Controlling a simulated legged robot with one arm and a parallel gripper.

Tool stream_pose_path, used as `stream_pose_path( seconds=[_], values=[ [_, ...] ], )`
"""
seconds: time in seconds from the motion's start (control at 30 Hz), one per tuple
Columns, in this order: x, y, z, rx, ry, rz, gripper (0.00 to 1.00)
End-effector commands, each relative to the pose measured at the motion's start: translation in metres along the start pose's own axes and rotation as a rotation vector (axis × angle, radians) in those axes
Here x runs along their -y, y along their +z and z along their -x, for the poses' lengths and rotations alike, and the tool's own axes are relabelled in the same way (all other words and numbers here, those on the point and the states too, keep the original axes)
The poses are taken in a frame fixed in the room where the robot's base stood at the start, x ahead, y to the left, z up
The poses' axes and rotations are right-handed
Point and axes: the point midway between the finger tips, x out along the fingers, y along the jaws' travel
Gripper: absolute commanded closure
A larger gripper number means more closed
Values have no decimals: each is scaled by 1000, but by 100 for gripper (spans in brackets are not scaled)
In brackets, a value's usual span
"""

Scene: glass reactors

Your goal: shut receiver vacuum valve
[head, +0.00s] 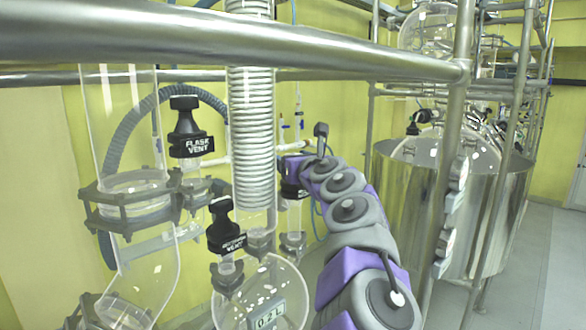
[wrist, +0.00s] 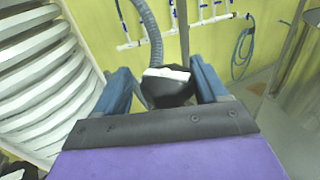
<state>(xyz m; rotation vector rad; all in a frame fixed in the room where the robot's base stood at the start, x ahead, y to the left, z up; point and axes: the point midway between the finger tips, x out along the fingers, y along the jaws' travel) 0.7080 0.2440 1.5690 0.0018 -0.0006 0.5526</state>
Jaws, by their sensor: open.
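In the wrist view, my gripper (wrist: 159,70) is open, with one blue finger on each side of a black valve handle (wrist: 172,96) with a white top edge. The handle lies between the fingers; I cannot tell whether either touches it. In the head view, my arm reaches to a black labelled handle (head: 291,190) behind the coiled glass column. My arm partly covers this handle and its label is unreadable. The gripper's fingers cannot be made out there.
A black FLASK VENT handle (head: 192,138) and another black vent handle (head: 225,232) stand left. The coiled condenser (head: 251,130) is close left of my arm. A steel rail (head: 230,38) crosses above; a post (head: 452,150) stands right. A round glass vessel (head: 262,295) sits below.

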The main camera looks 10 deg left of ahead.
Motion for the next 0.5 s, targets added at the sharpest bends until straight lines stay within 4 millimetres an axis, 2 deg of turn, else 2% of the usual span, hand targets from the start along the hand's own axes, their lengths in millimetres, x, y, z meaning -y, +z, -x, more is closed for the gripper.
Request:
stream_pose_path(
  seconds=[0.5],
  values=[
    [2, 2, 0, -1, 309, -5, 30]
  ],
)
